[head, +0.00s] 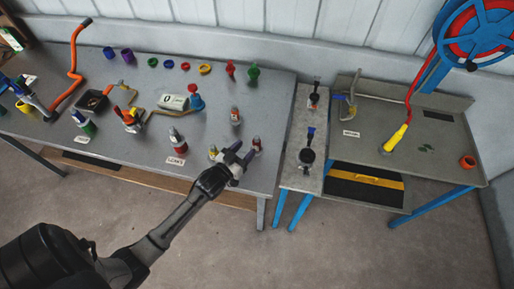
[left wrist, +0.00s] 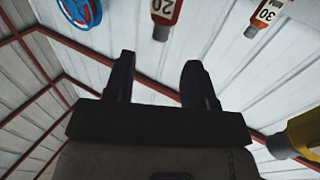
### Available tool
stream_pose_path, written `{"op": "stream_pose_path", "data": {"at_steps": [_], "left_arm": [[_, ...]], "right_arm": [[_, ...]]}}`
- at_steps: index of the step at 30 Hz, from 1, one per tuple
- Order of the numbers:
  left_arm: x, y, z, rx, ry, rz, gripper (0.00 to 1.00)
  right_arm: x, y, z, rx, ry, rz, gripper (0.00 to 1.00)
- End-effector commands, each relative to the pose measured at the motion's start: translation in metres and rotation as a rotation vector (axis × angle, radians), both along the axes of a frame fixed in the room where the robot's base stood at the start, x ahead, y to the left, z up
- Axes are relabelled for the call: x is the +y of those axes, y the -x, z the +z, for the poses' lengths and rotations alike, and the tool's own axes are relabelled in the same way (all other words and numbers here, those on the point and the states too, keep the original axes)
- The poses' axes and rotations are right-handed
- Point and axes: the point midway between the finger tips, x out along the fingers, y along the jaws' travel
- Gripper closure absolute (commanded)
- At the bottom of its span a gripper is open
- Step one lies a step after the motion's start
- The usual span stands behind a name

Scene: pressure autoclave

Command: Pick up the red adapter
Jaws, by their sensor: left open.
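A small red upright piece (head: 230,70) stands near the back edge of the grey table, just left of a similar green piece (head: 253,73). A red ring (head: 185,66) lies farther left in the same row. I cannot tell for sure which is the red adapter. My left gripper (head: 243,152) is open over the table's front right corner, well in front of both and beside small labelled bottles. Its spread fingers show in the left wrist view (left wrist: 157,78) with nothing between them. My right gripper is not in view.
Small bottles (head: 235,116) (head: 257,146) stand close to my left gripper; a yellow-topped one (head: 213,152) is left of it. More coloured rings (head: 205,68) line the back. A narrow stand (head: 297,180) and a grey bench (head: 430,160) are to the right.

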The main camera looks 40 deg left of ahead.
Motion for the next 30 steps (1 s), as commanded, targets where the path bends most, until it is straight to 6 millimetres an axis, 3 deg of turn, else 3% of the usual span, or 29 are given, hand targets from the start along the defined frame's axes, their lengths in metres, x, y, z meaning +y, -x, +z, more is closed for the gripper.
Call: {"op": "stream_pose_path", "data": {"at_steps": [6, 14, 24, 30], "left_arm": [[0.001, -0.027, 0.0, 0.0, -0.001, 0.0, 0.5], [0.002, -0.04, 0.0, 0.0, -0.001, 0.0, 0.5], [0.003, -0.082, 0.0, 0.001, -0.001, 0.0, 0.5], [0.004, -0.088, 0.0, 0.001, -0.001, 0.0, 0.5]], "right_arm": [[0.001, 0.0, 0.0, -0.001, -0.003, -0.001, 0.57], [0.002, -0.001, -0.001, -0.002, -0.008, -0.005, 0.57], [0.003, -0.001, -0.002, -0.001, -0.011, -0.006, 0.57], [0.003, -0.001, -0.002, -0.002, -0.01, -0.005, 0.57]]}}
